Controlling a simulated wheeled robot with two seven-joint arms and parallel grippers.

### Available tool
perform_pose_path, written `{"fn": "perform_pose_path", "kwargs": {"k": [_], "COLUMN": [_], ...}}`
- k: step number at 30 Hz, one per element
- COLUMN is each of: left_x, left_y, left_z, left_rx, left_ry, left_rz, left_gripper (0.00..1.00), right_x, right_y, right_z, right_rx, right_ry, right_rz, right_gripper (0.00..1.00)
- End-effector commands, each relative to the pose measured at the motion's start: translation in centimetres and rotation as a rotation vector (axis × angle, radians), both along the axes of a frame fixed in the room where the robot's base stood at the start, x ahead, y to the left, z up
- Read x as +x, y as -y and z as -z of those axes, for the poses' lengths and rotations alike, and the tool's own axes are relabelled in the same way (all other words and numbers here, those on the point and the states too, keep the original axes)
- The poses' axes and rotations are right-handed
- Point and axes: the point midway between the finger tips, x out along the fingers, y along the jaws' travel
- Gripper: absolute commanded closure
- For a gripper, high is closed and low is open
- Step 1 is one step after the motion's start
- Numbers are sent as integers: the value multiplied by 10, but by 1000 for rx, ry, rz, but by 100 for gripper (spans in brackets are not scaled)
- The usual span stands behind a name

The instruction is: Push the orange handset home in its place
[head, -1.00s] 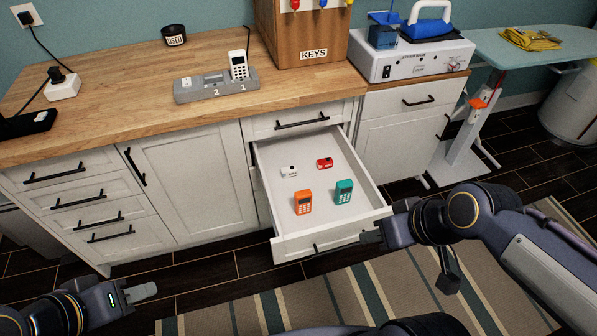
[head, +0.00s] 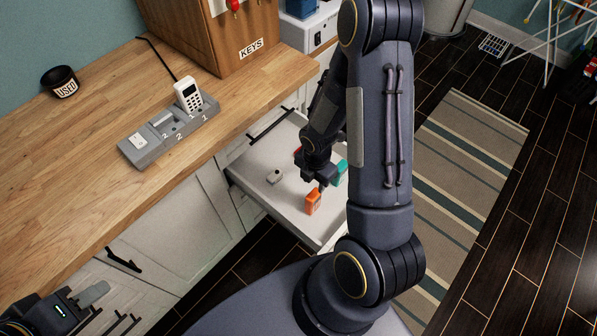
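The orange handset (head: 313,203) is in the open drawer (head: 262,158), near its front. My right gripper (head: 321,186) reaches down into the drawer at the top end of the orange handset. The arm and the small size hide whether its fingers close on it. The grey dock (head: 140,158) stands on the wooden counter. A white handset (head: 188,95) stands upright in its place marked 1, and the place marked 2 holds no handset. My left gripper (head: 93,293) is low at the left, away from the handsets; its finger gap cannot be made out.
A teal handset (head: 341,172) lies beside the orange one, partly hidden by my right arm. A small white item (head: 274,177) is also in the drawer. The key cabinet (head: 215,35) stands behind the dock.

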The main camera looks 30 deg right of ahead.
Motion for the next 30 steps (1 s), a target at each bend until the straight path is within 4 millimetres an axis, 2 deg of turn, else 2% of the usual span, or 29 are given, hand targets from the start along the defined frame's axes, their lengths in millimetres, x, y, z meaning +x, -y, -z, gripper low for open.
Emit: {"fn": "perform_pose_path", "kwargs": {"k": [8,21,30], "left_x": [0,0,0], "left_y": [0,0,0], "left_z": [15,63,69], "left_rx": [0,0,0], "left_ry": [0,0,0], "left_rz": [0,0,0], "left_gripper": [64,64,64], "right_x": [-1,-1,-1], "right_y": [0,0,0], "right_z": [19,74,81], "right_rx": [-1,0,0], "right_ry": [-2,-2,-2], "right_rz": [-5,-2,-3], "right_gripper": [60,60,60]}}
